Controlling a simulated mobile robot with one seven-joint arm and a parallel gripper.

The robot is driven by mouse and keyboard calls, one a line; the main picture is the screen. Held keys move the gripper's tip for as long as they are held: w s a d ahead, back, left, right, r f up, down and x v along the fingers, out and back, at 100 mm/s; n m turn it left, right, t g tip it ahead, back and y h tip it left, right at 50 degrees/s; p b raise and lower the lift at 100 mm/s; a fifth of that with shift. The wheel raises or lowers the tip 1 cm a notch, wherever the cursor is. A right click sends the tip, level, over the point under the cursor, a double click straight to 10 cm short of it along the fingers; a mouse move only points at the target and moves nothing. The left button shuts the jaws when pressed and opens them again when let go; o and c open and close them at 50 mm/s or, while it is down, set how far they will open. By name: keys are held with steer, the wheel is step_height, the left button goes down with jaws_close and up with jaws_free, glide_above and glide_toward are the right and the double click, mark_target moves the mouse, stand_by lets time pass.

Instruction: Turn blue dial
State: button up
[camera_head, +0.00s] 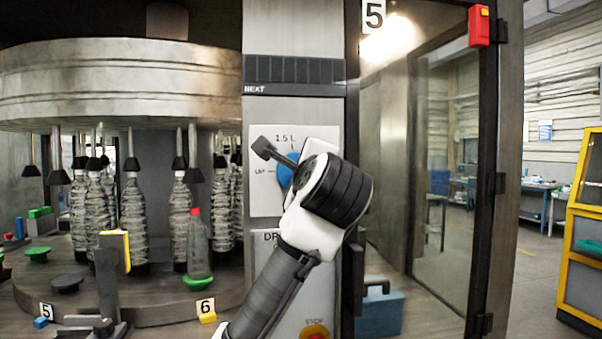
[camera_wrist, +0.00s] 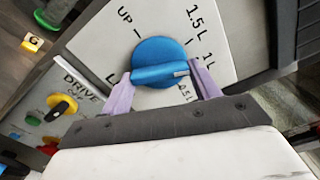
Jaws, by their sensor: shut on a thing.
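The blue dial (camera_wrist: 158,52) is a round knob with a raised grip bar, set on a light panel marked UP, 1.5 L, 1 L and 0.5 L in the wrist view. A white mark on the bar's right end faces right, roughly toward the 1 L side; the exact setting is unclear. My gripper (camera_wrist: 161,74) has its two purple fingers at either end of the bar, shut on it. In the head view the dial (camera_head: 285,174) is partly hidden behind my gripper and wrist.
Below the dial panel, the DRIVE panel carries a yellow-and-black switch (camera_wrist: 62,107), a green button (camera_wrist: 33,118) and a red stop button (camera_head: 315,331). Bottles (camera_head: 133,217) stand on the carousel at left. A glass door (camera_head: 445,170) stands at right.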

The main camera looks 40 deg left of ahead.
steer(key=m, duration=0.4)
steer(key=m+p, duration=0.1)
steer(key=m, duration=0.3)
steer(key=m+p, duration=0.1)
steer(key=m, duration=0.3)
steer(key=shift+s+a+f, duration=0.1)
steer(key=shift+s+f, duration=0.05)
steer(key=shift+f, duration=0.1)
steer(key=shift+m, duration=0.3)
steer(key=o, duration=1)
steer(key=shift+c, duration=0.2)
steer(key=b+v, duration=0.4)
steer(key=v, duration=0.9)
steer(key=shift+s+d+b, duration=0.25)
steer(key=shift+s+b, duration=0.05)
steer(key=shift+b, duration=0.1)
